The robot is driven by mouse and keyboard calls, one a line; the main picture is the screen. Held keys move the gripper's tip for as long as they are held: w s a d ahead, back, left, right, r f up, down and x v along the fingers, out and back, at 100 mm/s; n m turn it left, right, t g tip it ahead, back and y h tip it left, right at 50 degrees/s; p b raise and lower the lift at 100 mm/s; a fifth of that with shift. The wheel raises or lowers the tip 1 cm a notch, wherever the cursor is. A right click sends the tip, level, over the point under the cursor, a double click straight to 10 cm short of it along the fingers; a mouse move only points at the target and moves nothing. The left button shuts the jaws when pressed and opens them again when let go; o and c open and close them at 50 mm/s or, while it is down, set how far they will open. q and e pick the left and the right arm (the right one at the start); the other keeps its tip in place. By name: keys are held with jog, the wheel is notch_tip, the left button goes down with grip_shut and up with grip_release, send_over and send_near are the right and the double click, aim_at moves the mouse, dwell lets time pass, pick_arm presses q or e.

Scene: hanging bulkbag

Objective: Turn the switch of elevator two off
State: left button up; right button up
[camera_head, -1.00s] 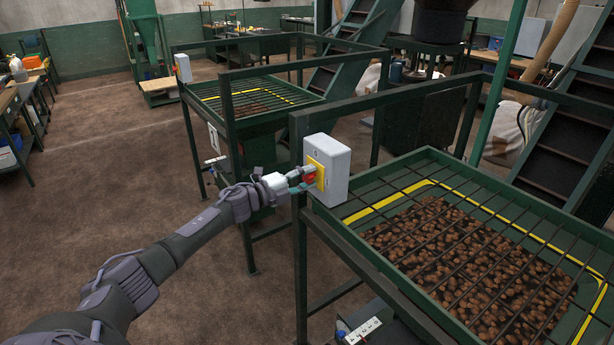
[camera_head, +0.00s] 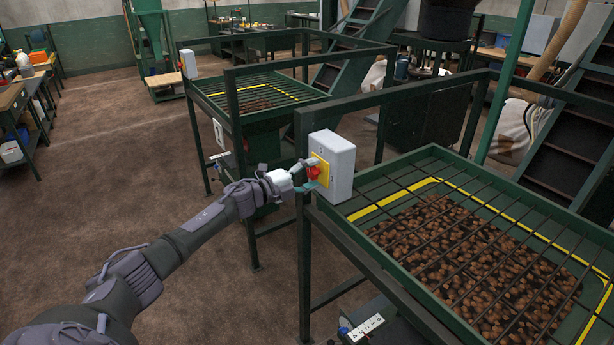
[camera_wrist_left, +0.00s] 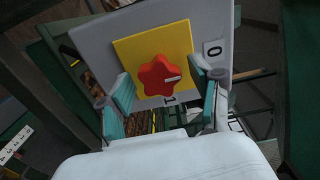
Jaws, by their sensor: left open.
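A grey switch box (camera_head: 341,165) with a yellow plate (camera_head: 323,178) and a red knob (camera_head: 314,173) is mounted on the near platform's green frame. In the left wrist view the red star-shaped knob (camera_wrist_left: 157,76) shows a white mark pointing right, between the "I" label (camera_wrist_left: 168,100) below and the "0" label (camera_wrist_left: 214,50) at upper right. My left gripper (camera_head: 312,174) is at the knob. Its teal fingers stand apart, one on each side of the knob; contact cannot be told. My right gripper is not in view.
A second grey switch box (camera_head: 188,64) is on the far platform's frame. The near grate (camera_head: 400,190) lies over brown contents, right of the box. Green rails (camera_head: 303,250) stand close to my left arm. The brown floor at left is clear.

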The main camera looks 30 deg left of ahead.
pick_arm(q)
jog(key=v, duration=1.2)
jog(key=shift+f, duration=0.15)
